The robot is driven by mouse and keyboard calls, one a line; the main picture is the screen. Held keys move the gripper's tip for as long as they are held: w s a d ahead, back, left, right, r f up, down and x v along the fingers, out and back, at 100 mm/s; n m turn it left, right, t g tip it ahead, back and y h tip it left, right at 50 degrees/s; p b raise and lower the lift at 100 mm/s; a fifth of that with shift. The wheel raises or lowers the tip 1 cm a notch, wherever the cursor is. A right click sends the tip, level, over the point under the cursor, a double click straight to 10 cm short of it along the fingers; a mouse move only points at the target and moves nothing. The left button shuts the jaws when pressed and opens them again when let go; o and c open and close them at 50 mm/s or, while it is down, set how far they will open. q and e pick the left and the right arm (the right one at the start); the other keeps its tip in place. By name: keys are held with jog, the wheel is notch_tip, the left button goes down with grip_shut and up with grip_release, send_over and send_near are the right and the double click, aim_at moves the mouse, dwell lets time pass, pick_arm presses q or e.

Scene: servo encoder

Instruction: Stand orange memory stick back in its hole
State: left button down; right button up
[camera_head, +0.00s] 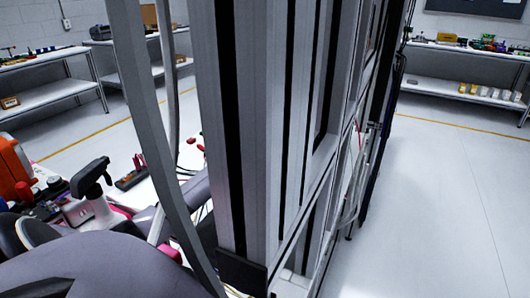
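I cannot make out the orange memory stick or its hole in the head view. A large orange and grey device (13,168) is cut off at the left edge. A white table (146,192) shows in part behind a grey curved bar. On it stand a dark T-shaped tool (91,178) and a black rack (131,180) with small items. Small red pieces (200,147) lie farther back. Neither of my grippers can be made out. Large grey rounded shapes fill the lower left and hide much of the table.
A tall grey profile frame (265,130) fills the middle and blocks the view behind it. Shelves stand at the back left (50,93) and back right (455,91) with boxes and small goods. The floor (440,200) at the right is clear.

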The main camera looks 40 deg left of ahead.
pick_arm(q)
jog(key=shift+s+d+f+g, duration=0.15)
jog(key=shift+f, duration=0.55)
jog(key=shift+s+d+f+g, duration=0.15)
jog(key=shift+f, duration=0.55)
jog(key=c, duration=1.1)
grip_release()
jog(key=shift+s, duration=0.15)
jog(key=shift+s+d+r, duration=0.1)
jog(key=shift+s+d, duration=0.05)
jog(key=shift+s, duration=0.05)
jog(key=s+r, duration=0.2)
jog(key=s+d+r, duration=0.1)
jog(key=s+r, duration=0.1)
jog(key=s, duration=0.1)
jog(key=shift+r, duration=0.35)
jog(key=shift+s+r, duration=0.1)
jog(key=shift+r, duration=0.1)
jog(key=shift+d, duration=0.1)
